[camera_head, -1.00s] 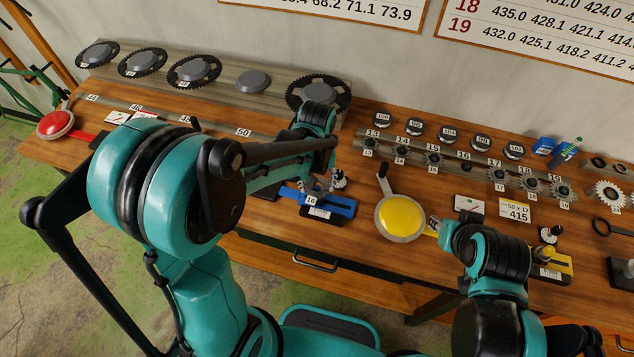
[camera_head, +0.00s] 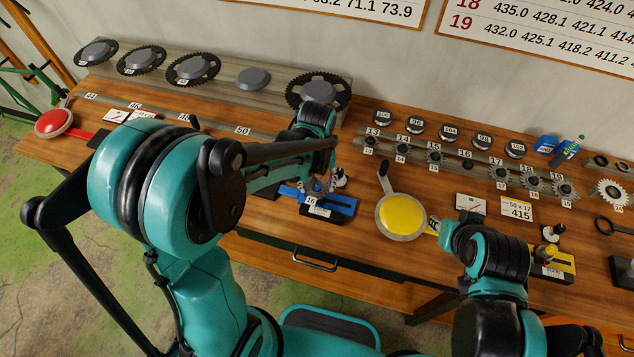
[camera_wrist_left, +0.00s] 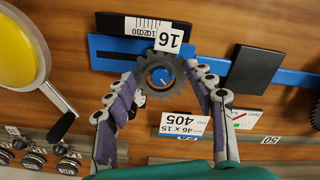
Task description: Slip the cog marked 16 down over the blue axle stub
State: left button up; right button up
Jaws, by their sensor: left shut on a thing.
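My left gripper (camera_head: 322,186) is shut on the dark grey toothed cog marked 16 (camera_wrist_left: 150,84), with a finger on either side of it in the left wrist view. The cog is over the blue fixture (camera_wrist_left: 108,45), which also shows in the head view (camera_head: 343,204). A white tag reading 16 (camera_wrist_left: 154,36) lies by the cog's edge. Something blue shows in the cog's centre hole. The axle stub is mostly hidden by the cog, and I cannot tell how far down the cog sits.
A yellow round pad with a lever (camera_head: 402,216) stands right of the blue fixture. A black block (camera_wrist_left: 252,68) sits on the blue bar. A card reading 46 x 15, 405 (camera_wrist_left: 185,126) lies close to the fingers. Small cogs line a rail (camera_head: 480,172) behind.

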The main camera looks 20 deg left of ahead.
pick_arm(q)
jog(key=o, duration=1.2)
notch_tip(320, 180, up, 12)
dwell(0.4)
jog(key=s+a+f+m+t+b, duration=0.3)
jog(key=s+a+f+t+b, duration=0.1)
jog(key=s+f+t+b, duration=0.3)
jog(key=s+f+b, duration=0.2)
jog(key=s, duration=0.1)
jog(key=shift+a+f, duration=0.15)
jog(key=shift+a, duration=0.25)
